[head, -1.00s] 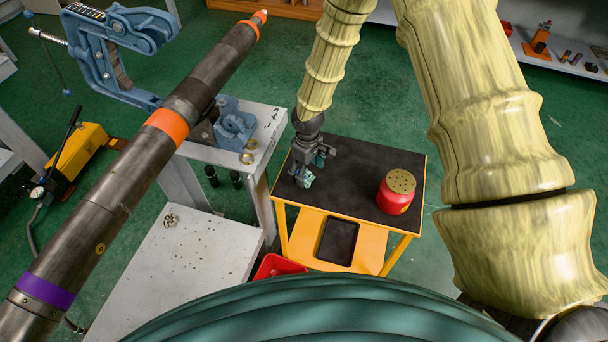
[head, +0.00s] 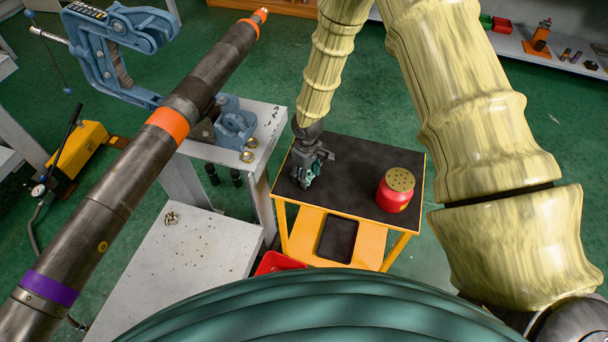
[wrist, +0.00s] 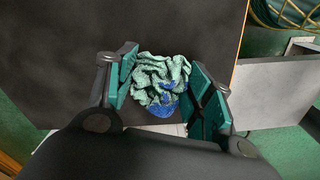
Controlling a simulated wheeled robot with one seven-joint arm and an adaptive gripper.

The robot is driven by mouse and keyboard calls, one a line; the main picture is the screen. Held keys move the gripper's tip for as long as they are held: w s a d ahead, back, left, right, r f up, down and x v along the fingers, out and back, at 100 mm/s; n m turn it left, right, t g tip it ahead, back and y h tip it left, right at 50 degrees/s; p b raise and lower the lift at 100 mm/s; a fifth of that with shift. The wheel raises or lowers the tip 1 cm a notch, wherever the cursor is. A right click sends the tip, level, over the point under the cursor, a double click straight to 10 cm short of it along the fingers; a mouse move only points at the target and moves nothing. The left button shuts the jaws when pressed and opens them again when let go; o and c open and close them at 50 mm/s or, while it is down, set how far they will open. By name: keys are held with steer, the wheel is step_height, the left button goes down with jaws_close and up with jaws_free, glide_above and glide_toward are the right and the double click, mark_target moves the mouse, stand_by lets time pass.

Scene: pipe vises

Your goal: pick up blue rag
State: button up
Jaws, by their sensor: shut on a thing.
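The rag (wrist: 160,82) is a crumpled bundle, pale green with blue patches, between my gripper's teal finger pads in the wrist view. My gripper (wrist: 163,92) is shut on it, with a pad at each side. In the head view, my gripper (head: 308,172) is low over the left part of the black tabletop (head: 345,167). There the fingers and wrist mostly hide the rag. I cannot tell whether the rag still touches the tabletop.
A red can with a perforated yellowish top (head: 396,191) stands on the right of the small orange table. A grey bench (head: 262,125) with a blue vise (head: 235,122) stands at left. A long pipe (head: 130,180) crosses the left side. A red bin (head: 277,262) is below.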

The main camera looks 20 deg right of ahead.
steer(key=shift+r, duration=0.1)
steer(key=shift+c, duration=0.2)
steer(key=shift+r+b, duration=0.6)
steer(key=shift+r, duration=0.55)
steer(key=s+a+r+b, duration=0.1)
steer(key=s+a+b, duration=0.1)
steer(key=s, duration=0.5)
steer(key=s+a+r+b, duration=0.1)
steer(key=s+b, duration=0.1)
steer(key=s, duration=0.6)
steer(key=shift+s+a+r, duration=0.3)
steer(key=shift+a, duration=0.05)
steer(key=shift+o, duration=0.4)
